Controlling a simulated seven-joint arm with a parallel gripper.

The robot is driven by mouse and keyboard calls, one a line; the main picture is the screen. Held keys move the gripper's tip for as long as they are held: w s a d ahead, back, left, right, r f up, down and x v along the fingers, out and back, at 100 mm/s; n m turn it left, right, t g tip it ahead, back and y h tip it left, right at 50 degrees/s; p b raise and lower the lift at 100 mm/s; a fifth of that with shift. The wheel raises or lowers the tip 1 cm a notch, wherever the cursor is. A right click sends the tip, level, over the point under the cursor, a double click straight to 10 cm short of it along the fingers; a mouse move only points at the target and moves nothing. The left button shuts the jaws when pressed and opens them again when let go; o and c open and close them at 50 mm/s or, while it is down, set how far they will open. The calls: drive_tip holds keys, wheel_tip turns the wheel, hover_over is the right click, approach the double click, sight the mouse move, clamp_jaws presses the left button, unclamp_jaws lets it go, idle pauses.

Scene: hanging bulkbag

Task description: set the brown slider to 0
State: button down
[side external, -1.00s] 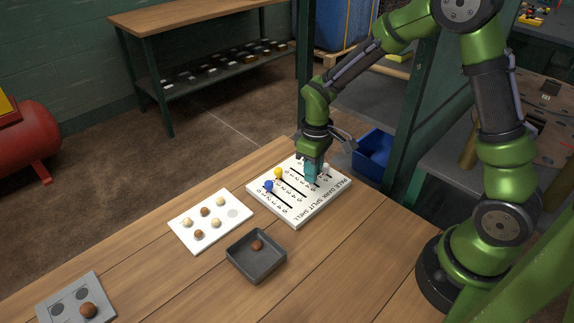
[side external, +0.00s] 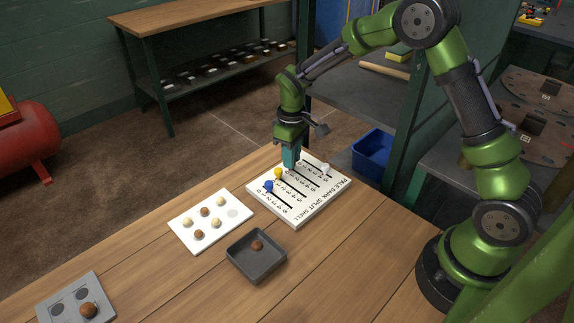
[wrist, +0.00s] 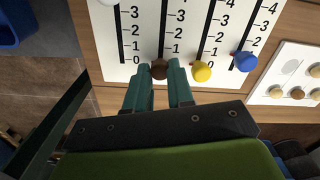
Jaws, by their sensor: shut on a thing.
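The slider panel (side external: 301,215) is a white board with several slots and printed scales. In the wrist view, the brown slider (wrist: 159,70) is at the low end of its slot, level with the yellow slider (wrist: 202,72) beside the neighbouring scale's 0. Its own 0 mark is hidden by my finger. My gripper (wrist: 159,66) is shut on the brown knob, a finger on each side. In the side view my gripper (side external: 290,164) is at the panel's far edge and hides the brown knob. The blue slider (side external: 269,186) and white slider (side external: 325,169) stand apart.
A white board with small balls (side external: 197,239) and a dark tray holding a brown ball (side external: 236,263) stand nearer the camera. A grey plate (side external: 97,287) lies at the front left. A blue bin (side external: 371,150) is beyond the panel. The yellow knob is close to my finger.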

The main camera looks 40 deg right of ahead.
drive_tip(key=c, duration=1)
unclamp_jaws()
drive_tip(key=shift+w, duration=0.2)
wheel_tip(320, 180, up, 17)
drive_tip(key=s+r+m+t, duration=0.1)
drive_tip(key=s+m+t, duration=0.1)
drive_tip(key=s, duration=0.5)
drive_tip(key=s+a+r+m+t+y, duration=0.1)
drive_tip(key=s+m+t, duration=0.1)
drive_tip(key=s, duration=0.6)
drive_tip(key=s+a+r+m+t+y, duration=0.1)
drive_tip(key=s+r+m+t, duration=0.1)
drive_tip(key=s, duration=0.5)
drive_tip(key=shift+s+a+m+t, duration=0.1)
drive_tip(key=shift+s+m+t, duration=0.1)
drive_tip(key=shift+m+t, duration=0.4)
